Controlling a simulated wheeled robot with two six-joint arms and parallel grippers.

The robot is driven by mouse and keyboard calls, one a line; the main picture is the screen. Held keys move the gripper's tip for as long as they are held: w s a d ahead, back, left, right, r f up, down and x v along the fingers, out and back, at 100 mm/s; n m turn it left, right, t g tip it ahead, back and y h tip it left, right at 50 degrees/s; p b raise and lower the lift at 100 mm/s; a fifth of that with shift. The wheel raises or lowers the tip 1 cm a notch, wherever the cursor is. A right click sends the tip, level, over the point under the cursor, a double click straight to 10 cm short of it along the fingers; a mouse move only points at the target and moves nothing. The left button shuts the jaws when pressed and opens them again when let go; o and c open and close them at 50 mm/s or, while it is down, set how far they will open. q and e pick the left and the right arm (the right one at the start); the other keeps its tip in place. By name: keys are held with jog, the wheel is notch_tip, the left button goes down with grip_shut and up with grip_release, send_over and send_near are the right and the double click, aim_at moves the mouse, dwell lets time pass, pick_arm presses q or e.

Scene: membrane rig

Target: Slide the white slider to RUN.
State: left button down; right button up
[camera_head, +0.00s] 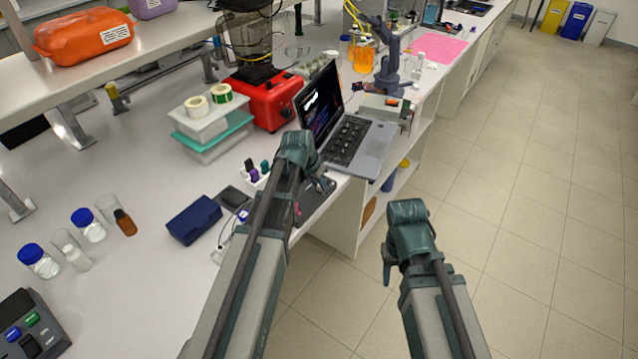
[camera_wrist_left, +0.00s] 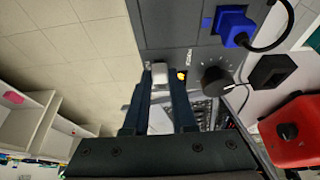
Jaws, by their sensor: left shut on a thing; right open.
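The white slider (camera_wrist_left: 160,75) sits on the dark grey panel of the rig (camera_wrist_left: 165,25) in the left wrist view. My left gripper (camera_wrist_left: 163,80) has one finger on each side of it and is shut on it. A small yellow light (camera_wrist_left: 182,74) glows right of the slider, partly behind a finger. Lettering on the panel is too small to read surely. In the head view the rig (camera_head: 313,203) lies at the bench edge, partly hidden by my left arm; my left gripper (camera_head: 320,184) is over it. My right gripper (camera_head: 390,266) is open and empty over the floor.
A black knob (camera_wrist_left: 216,80) and a blue plug (camera_wrist_left: 235,27) with a black cable stand on the panel. An open laptop (camera_head: 350,135) is just behind the rig. A dark blue box (camera_head: 194,220) lies to its left. The floor at right is clear.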

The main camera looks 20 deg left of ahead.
aim_at(329, 181)
pick_arm(q)
jog(key=w, duration=0.2)
jog(key=w+d, duration=0.1)
jog(key=w, duration=0.1)
jog(key=shift+d, duration=0.15)
jog(key=shift+s, duration=0.15)
jog(key=c, duration=0.7)
grip_release()
jog(key=shift+r, duration=0.1)
jog(key=p+v, duration=1.2)
jog(key=v, duration=0.1)
jog(key=shift+r+p, duration=0.35)
jog(key=shift+p, duration=0.05)
